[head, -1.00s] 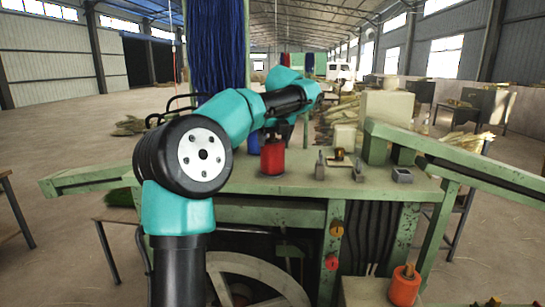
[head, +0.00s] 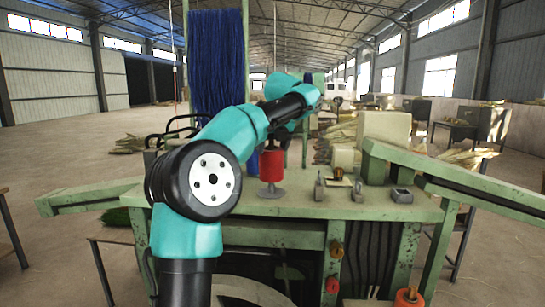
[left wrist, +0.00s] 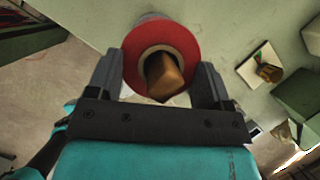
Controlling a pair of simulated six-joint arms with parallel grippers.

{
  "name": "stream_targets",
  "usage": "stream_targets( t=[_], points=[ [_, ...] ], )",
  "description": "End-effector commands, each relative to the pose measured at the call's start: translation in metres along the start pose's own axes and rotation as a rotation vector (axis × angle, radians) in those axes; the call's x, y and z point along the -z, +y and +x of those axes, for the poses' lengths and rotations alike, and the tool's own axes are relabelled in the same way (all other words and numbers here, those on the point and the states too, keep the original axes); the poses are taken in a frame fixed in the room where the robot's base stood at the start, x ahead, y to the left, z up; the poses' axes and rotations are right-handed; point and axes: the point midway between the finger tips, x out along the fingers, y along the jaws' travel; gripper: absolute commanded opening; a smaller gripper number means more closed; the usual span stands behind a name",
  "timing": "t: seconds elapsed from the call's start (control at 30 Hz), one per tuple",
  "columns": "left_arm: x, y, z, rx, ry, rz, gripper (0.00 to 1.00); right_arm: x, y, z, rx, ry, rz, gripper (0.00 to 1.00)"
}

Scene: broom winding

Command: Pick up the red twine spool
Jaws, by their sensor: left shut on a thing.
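The red twine spool (head: 271,167) is in my left gripper (head: 273,148). In the head view it hangs upright just above a grey round base (head: 271,191) on the green bench. The left wrist view shows the spool's red rim (left wrist: 134,68) between the two dark fingers, with its brown core in the middle. My left gripper is shut on it. My teal arm hides part of the bench to the left. My right gripper is in neither view.
The green bench (head: 330,209) carries small metal fittings (head: 402,195) right of the spool. Something blue (head: 253,162) stands close behind it. Blue strands (head: 217,65) hang at the back left. An orange spool (head: 408,297) sits low at the right. Green rails flank the bench.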

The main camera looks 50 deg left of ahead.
Motion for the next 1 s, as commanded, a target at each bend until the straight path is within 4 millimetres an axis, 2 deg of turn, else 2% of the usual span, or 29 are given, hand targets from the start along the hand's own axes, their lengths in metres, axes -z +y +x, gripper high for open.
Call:
stream_targets(
  t=[0.2,0.4,0.6,1.0],
  points=[
    [-0.013,-0.001,-0.030,0.003,-0.001,-0.001,0.27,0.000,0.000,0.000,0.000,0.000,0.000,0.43],
    [-0.020,-0.001,-0.047,0.002,-0.001,-0.001,0.27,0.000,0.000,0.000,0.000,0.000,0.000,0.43],
    [-0.022,0.000,-0.054,0.001,-0.001,0.000,0.27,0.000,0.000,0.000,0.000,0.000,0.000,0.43],
    [-0.022,0.000,-0.055,0.000,0.000,0.000,0.27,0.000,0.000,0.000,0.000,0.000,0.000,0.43]
  ],
)
